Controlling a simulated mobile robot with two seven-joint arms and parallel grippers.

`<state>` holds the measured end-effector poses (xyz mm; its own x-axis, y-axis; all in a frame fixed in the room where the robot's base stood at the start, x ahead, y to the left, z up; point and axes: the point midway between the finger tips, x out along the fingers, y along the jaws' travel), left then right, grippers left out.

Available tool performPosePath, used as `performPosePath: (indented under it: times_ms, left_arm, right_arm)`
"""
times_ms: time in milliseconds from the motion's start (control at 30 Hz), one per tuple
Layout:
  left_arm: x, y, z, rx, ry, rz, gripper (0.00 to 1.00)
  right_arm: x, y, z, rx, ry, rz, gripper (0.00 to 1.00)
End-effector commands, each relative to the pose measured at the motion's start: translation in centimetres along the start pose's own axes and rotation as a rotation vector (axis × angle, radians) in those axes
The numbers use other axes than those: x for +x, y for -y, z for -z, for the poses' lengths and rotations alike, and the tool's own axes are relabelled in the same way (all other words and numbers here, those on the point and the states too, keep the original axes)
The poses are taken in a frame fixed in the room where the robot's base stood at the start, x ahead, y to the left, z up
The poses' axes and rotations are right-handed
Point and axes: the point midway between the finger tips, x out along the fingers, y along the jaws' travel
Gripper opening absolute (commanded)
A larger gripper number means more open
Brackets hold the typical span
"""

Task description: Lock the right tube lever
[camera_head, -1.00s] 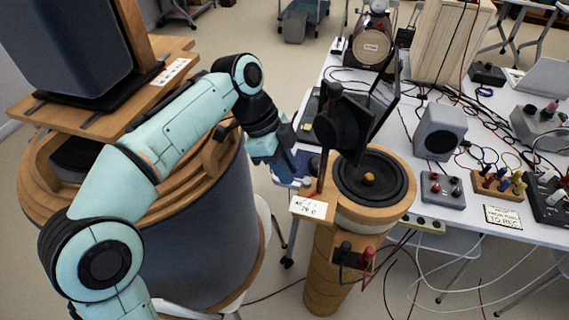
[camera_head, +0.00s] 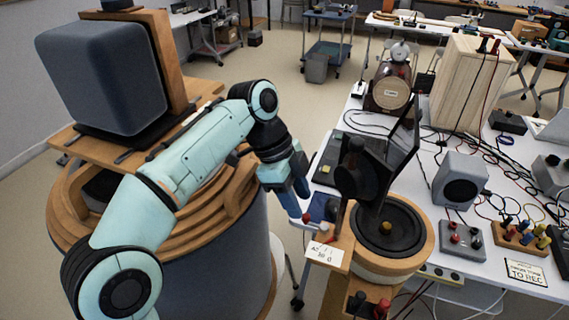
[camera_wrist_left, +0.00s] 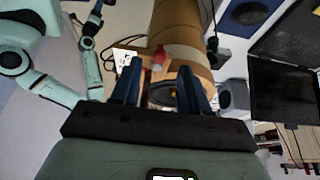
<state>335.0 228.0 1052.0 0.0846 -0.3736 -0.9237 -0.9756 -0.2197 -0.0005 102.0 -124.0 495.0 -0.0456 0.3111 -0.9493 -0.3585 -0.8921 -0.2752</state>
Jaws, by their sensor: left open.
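The right wooden tube (camera_head: 408,268), with a black speaker cone (camera_head: 392,225) on top, stands right of the large left cylinder; it also shows in the left wrist view (camera_wrist_left: 180,35). A dark upright bar (camera_head: 341,214) rises beside its white card (camera_head: 323,254); I cannot tell whether this is the lever. My left gripper (camera_head: 298,203) is open and empty, just left of and above the card. In the left wrist view, its blue fingers (camera_wrist_left: 160,68) are apart, with a red knob (camera_wrist_left: 159,57) beyond them. My right gripper (camera_wrist_left: 95,20) seems to show there, too small to read.
The large left cylinder (camera_head: 250,240) with its wooden rings stands beneath my left arm. A white table (camera_head: 400,130) on the right holds a grey speaker box (camera_head: 460,180), terminal blocks (camera_head: 525,232) and many cables. A dark panel (camera_head: 400,145) stands behind the cone.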

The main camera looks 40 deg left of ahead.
Motion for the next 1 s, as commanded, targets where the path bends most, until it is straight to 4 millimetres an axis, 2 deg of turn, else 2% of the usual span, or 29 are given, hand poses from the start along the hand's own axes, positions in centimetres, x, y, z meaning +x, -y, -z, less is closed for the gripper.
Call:
performPosePath:
  times_ms: [33, 200, 400, 600, 1000]
  left_arm:
    - [-1.7, 0.1, 0.2, 0.000, -0.001, 0.005, 0.45]
    - [-5.4, 0.1, 0.2, 0.000, -0.001, 0.003, 0.45]
    - [-8.3, 0.1, 0.1, 0.000, 0.000, 0.002, 0.45]
    - [-9.1, 0.0, 0.0, 0.001, 0.000, 0.000, 0.45]
    - [-9.1, 0.0, 0.0, 0.001, 0.000, 0.000, 0.45]
  right_arm:
    - [-0.7, 0.2, -0.3, 0.001, 0.006, -0.001, 0.48]
    - [-2.0, 0.3, -1.0, 0.003, 0.026, -0.006, 0.48]
    - [-2.9, 0.4, -1.7, 0.005, 0.049, -0.010, 0.48]
    - [-3.1, 0.4, -1.9, 0.006, 0.055, -0.012, 0.48]
    - [-3.0, 0.4, -1.8, 0.006, 0.054, -0.012, 0.48]
